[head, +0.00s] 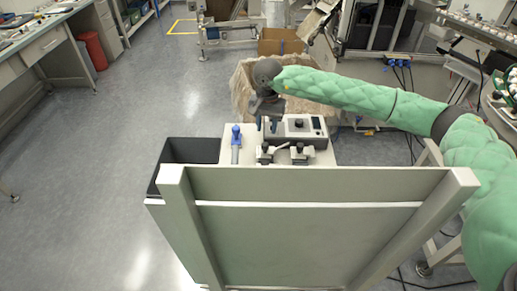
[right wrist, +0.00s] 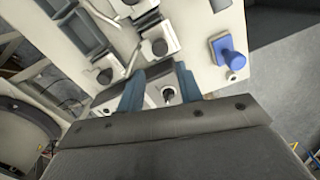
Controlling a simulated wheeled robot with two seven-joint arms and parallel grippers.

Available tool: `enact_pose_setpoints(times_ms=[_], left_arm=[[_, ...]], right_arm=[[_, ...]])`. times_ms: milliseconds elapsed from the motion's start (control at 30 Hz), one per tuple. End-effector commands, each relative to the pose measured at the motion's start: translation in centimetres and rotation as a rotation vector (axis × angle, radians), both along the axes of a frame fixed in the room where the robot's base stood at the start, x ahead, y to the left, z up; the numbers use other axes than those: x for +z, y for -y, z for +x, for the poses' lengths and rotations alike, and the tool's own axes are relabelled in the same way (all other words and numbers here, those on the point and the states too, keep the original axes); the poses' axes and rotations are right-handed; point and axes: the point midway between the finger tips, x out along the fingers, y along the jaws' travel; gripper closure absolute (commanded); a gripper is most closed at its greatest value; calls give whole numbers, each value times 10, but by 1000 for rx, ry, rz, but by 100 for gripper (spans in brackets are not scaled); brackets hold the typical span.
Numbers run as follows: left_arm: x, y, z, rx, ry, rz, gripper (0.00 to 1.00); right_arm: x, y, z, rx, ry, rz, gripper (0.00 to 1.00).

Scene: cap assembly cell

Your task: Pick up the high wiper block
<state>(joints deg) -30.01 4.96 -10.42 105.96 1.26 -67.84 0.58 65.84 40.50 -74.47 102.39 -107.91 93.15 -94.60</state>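My right gripper (head: 266,122) points down over the far part of the small work table. In the right wrist view its two blue-grey fingers (right wrist: 158,76) are spread apart. A light part with a dark round knob (right wrist: 168,95) shows between them; I cannot tell whether they touch it. Two light fixtures with dark knobs, a left one (head: 265,155) and a right one (head: 299,154), stand nearer the table's front. I cannot tell for sure which part is the high wiper block. My left gripper is not in view.
A blue-handled piece (head: 236,138) stands at the table's left, also in the right wrist view (right wrist: 228,55). A grey box with a dial (head: 302,128) is beside my gripper. A black bin (head: 190,152) is at the left. A large upright panel (head: 310,230) closes the front.

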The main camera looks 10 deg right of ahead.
Motion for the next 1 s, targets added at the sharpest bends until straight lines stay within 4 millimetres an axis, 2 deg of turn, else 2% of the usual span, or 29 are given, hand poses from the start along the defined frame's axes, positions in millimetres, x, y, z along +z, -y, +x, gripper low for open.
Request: enact_pose_setpoints(times_ms=[200, 367, 433, 533, 700, 933, 1000], left_arm=[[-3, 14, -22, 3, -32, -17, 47], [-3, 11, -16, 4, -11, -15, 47], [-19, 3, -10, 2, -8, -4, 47], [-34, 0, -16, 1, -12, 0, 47], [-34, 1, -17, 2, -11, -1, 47], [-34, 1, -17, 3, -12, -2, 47], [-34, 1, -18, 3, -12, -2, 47]], right_arm=[[-18, -1, -1, 0, -2, 0, 64], [-29, -2, -1, 0, -2, 0, 64], [-36, -3, -1, -1, -3, -1, 64], [-49, -5, -2, 0, -3, 0, 64], [-68, -4, -2, 0, -2, 0, 64], [-69, -5, -1, 0, -1, 0, 64], [-69, -5, -1, 0, -1, 0, 78]])
